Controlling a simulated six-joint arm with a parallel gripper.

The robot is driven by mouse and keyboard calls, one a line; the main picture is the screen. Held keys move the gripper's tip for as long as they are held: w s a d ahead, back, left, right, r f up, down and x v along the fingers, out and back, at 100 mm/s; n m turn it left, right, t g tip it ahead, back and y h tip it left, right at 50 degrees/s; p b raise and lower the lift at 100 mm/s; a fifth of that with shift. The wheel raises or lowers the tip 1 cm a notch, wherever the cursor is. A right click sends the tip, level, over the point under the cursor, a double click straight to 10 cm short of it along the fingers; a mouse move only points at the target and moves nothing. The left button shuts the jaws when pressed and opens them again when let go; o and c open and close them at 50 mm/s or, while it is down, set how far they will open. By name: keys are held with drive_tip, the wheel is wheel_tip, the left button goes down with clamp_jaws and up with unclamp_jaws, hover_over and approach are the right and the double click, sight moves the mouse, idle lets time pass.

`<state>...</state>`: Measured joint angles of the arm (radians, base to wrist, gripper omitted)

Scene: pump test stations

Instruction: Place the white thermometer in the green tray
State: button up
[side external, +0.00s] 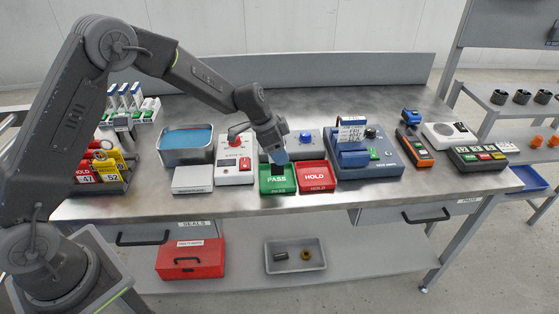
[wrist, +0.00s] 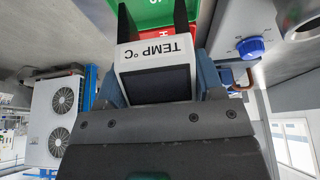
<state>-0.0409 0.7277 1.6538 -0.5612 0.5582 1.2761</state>
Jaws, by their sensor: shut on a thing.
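The white thermometer (wrist: 126,68), with a dark screen and "TEMP °C" lettering, is in my gripper in the wrist view. My gripper (side external: 279,163) is shut on it and points down over the green tray. The green tray (side external: 278,186), marked PASS, sits near the bench's front edge. It also shows at the top of the wrist view (wrist: 152,12), beyond the thermometer. In the side view the gripper hides most of the thermometer, so I cannot tell whether it touches the tray floor.
A red HOLD tray (side external: 316,177) adjoins the green tray on the right. A blue test station (side external: 372,160) is further right.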

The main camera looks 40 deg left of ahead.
drive_tip(key=shift+f, duration=2)
drive_tip(key=shift+f, duration=0.1)
drive_tip(key=o, duration=1)
drive_tip(key=shift+o, duration=0.2)
